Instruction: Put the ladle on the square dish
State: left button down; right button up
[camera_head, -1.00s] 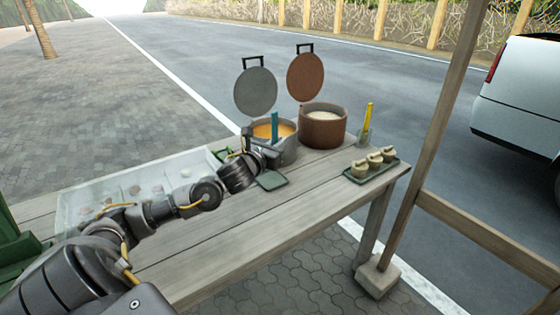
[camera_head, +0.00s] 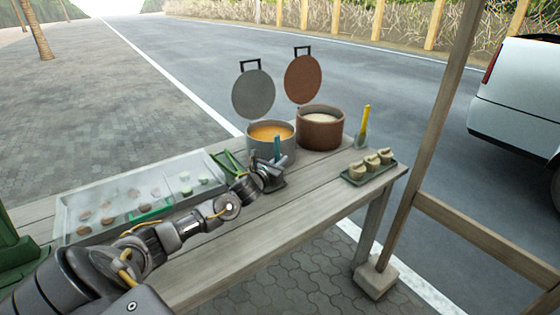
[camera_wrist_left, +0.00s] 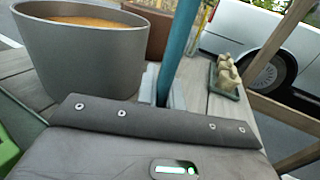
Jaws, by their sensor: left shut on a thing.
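The ladle (camera_head: 277,147) shows as an upright teal handle; its lower end is hidden behind my left gripper. My left gripper (camera_head: 273,172) is shut on the handle, in front of the grey pot. In the left wrist view the teal ladle handle (camera_wrist_left: 179,45) stands between the fingers, with the grey pot (camera_wrist_left: 80,65) to its left. The square dish (camera_head: 279,186) is small and dark green; it lies on the table below my gripper, mostly covered by it. I cannot tell whether the ladle touches it. My right gripper is not in view.
The grey pot of orange soup (camera_head: 258,152) and a brown pot (camera_head: 321,130) stand behind, lids raised. A yellow-handled utensil (camera_head: 364,122) stands in a glass at right. A green tray (camera_head: 352,181) holds small clay-coloured cups. A glass-topped case (camera_head: 75,225) lies left. The front table is clear.

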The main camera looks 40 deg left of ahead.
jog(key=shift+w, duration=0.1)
pick_arm(q)
jog(key=c, duration=2)
grip_release()
jog(key=shift+f, duration=0.1)
jog(key=o, duration=0.5)
jog(key=shift+c, duration=0.2)
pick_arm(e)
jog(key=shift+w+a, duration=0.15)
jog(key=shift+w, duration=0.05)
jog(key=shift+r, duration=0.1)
